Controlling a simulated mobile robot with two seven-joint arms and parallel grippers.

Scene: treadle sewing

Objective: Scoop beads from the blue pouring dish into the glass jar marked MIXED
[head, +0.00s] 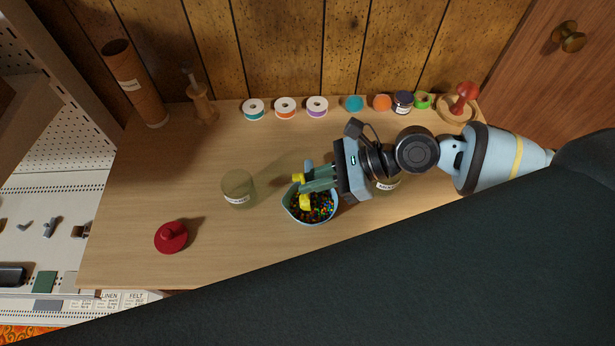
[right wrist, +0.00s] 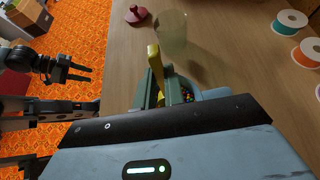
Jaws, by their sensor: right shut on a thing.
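The blue pouring dish (head: 289,207) holds many-coloured beads (head: 318,206) on the table. My right gripper (head: 306,182) is over its far edge, shut on a yellow scoop (head: 305,202), whose lower part is at the beads. The scoop also shows between the green fingers in the right wrist view (right wrist: 154,60). A clear glass jar (head: 238,184) stands left of the dish, apart from it, with no beads visible inside. Its label is too small to read. Another labelled jar (head: 388,185) is mostly hidden under my right arm. My left gripper (right wrist: 78,69) looks open and empty, away from the table.
A red knobbed lid (head: 171,238) lies front left. Spools (head: 285,107) and small coloured items (head: 382,102) line the back by the wood wall. A brown tube (head: 135,85) and wooden stand (head: 202,100) are back left. The table between jar and lid is clear.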

